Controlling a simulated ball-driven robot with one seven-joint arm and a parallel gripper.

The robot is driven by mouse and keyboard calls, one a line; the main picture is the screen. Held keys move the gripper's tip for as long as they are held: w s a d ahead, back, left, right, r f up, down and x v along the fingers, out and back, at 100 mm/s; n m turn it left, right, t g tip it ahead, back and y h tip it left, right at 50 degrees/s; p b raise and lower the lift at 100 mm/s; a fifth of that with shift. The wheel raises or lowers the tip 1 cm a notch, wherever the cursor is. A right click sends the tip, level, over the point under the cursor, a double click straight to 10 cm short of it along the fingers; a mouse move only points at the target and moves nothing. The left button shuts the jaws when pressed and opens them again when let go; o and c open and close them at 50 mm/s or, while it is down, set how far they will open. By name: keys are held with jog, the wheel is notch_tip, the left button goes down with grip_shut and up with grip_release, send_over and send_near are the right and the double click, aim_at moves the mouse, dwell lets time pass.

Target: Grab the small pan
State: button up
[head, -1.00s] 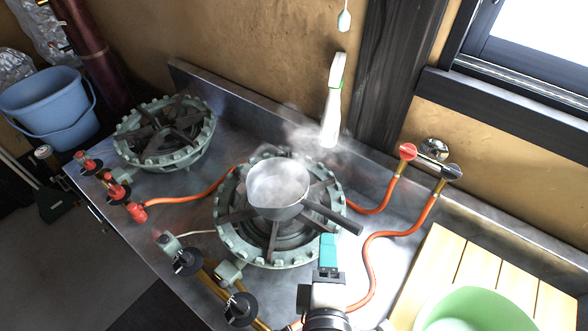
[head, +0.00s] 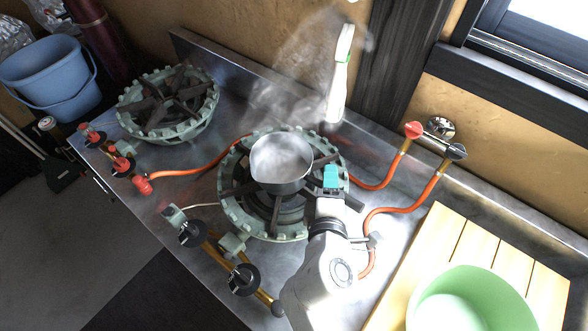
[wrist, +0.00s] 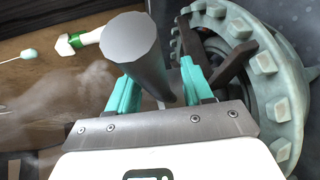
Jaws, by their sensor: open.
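The small grey pan (head: 280,184) sits on the middle burner (head: 235,205), with steam rising from it. Its dark handle points to the lower right, mostly covered by my gripper in the head view. My gripper (head: 331,178) is over the handle, close to the pan's right side. In the wrist view, the teal fingers (wrist: 158,75) are apart, with the grey handle (wrist: 150,55) between them. I cannot tell whether either finger touches it.
A second green burner (head: 168,105) stands at the back left. Orange hoses (head: 395,212) run right of the pan to red and black taps. A green bowl (head: 470,275) sits on a wooden board (head: 425,245) at right. A white-and-green bottle (head: 338,90) stands near the back wall.

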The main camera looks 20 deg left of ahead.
jog(key=shift+w+a+f, duration=0.1)
jog(key=shift+w+f, duration=0.05)
jog(key=shift+w, duration=0.25)
grip_shut()
dwell(0.4)
